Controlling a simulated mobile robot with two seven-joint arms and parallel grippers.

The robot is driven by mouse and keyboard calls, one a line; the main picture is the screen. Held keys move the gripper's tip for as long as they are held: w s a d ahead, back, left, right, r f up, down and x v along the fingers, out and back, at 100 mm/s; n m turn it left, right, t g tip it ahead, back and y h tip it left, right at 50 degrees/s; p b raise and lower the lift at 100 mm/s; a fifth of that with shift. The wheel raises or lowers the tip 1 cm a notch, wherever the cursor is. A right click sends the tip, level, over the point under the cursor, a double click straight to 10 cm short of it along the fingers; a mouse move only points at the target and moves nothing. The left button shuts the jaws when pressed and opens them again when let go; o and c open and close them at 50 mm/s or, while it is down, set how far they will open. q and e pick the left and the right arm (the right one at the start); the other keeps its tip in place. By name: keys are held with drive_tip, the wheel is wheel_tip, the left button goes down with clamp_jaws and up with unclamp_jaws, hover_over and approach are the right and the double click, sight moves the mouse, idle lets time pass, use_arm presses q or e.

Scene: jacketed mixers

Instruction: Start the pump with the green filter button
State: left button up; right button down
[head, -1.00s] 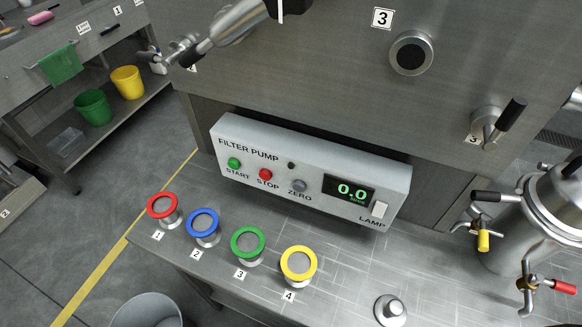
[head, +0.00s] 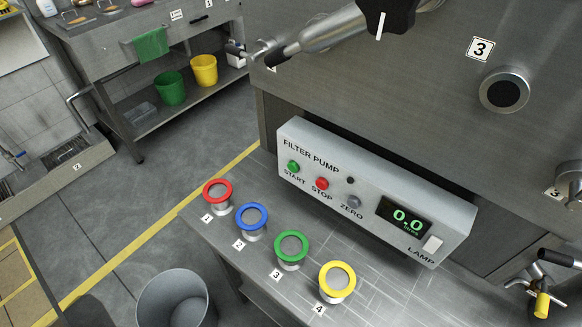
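The filter pump box (head: 362,190) is a light grey panel on the front of the steel machine, above a steel shelf. Its green START button (head: 293,167) is at the left end. The red STOP button (head: 322,184) and grey ZERO button (head: 354,202) sit to its right. The display (head: 405,215) reads 0.0 in green. A white LAMP switch (head: 432,244) is at the right end. Nothing covers the START button. Neither of my grippers shows in the head view.
Round filters with red (head: 217,192), blue (head: 251,218), green (head: 291,247) and yellow (head: 337,281) rims stand on the steel shelf below the box. A grey bin (head: 176,300) stands on the floor at the front. A yellow floor line (head: 150,229) runs left of the shelf. Open floor lies left.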

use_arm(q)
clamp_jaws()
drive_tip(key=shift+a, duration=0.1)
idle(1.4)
